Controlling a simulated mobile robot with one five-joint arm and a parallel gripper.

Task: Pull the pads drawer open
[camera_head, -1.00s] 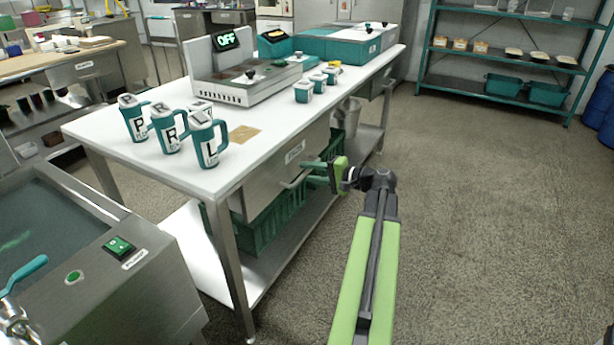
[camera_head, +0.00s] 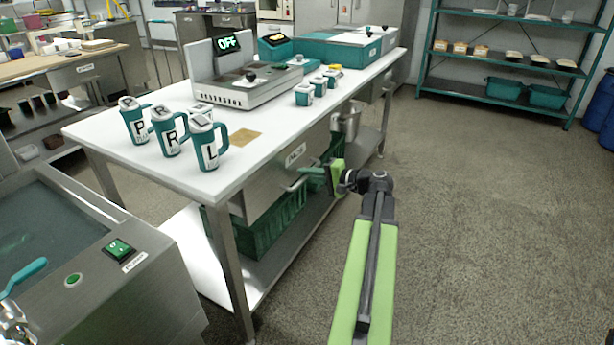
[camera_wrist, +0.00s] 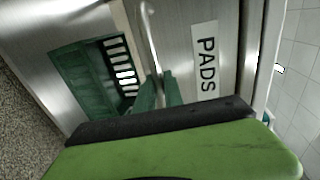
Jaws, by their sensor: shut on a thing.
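The pads drawer (camera_head: 272,182) is a steel front under the white-topped table. Its PADS label (camera_wrist: 206,58) reads clearly in the wrist view. A slim bar handle (camera_wrist: 150,35) stands off the front. My gripper (camera_head: 312,177) is at the handle. Its green fingers are shut on the handle, which also shows in the wrist view, where my gripper (camera_wrist: 158,90) covers part of it. I cannot tell whether there is any gap between the drawer front and the table frame.
A green slotted crate (camera_head: 270,228) stands on the shelf below the drawer. Mugs (camera_head: 207,145) and a steel appliance (camera_head: 245,88) stand on the table (camera_head: 225,180). The speckled floor on the right is clear up to a shelf rack (camera_head: 505,45).

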